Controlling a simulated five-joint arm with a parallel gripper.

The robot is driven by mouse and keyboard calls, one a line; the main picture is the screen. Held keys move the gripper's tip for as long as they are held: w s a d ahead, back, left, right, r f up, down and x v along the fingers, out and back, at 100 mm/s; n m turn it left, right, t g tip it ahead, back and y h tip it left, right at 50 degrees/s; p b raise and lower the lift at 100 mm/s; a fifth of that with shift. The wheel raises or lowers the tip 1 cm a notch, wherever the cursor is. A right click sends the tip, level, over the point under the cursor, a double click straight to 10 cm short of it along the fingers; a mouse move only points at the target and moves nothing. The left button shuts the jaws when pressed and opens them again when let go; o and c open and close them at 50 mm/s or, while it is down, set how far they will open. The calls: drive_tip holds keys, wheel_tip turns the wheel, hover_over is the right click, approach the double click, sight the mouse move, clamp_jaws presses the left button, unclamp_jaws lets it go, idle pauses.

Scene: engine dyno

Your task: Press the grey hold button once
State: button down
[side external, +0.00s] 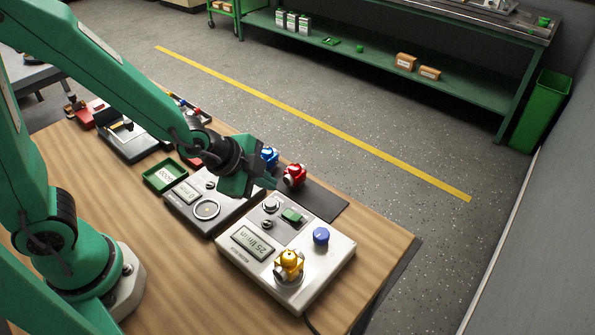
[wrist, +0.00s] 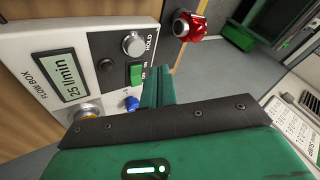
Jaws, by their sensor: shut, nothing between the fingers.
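The flow box (side external: 240,268) is a light grey case on the wooden bench, with a display reading 25 l/min. Its round grey hold button (side external: 271,206) sits near the far-left edge of its top. The button (wrist: 133,43) also shows in the wrist view, beside the label HOLD and near a green rocker switch (wrist: 136,73). My gripper (side external: 268,182) is shut and empty, above and just beyond the button in the side view. In the wrist view my gripper's fingers (wrist: 158,88) appear below and right of the button, apart from it.
The box carries a blue knob (side external: 321,236) and a yellow valve knob (side external: 289,265). Red (side external: 294,176) and blue (side external: 269,156) fittings stand behind. A darker instrument (side external: 205,210) with a round dial and a green tray (side external: 165,176) lie to the left. The right bench corner is clear.

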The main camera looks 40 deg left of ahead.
sight(266, 202)
drive_tip(key=shift+r, duration=1.3)
drive_tip(key=s+a+r+n+g+y, duration=0.1)
drive_tip(key=s+a+r+n+y, duration=0.1)
drive_tip(key=s+a+r+n, duration=1)
drive_tip(key=shift+s+r+n, duration=0.25)
drive_tip(key=shift+r+n, duration=0.5)
drive_tip(key=shift+n, duration=0.05)
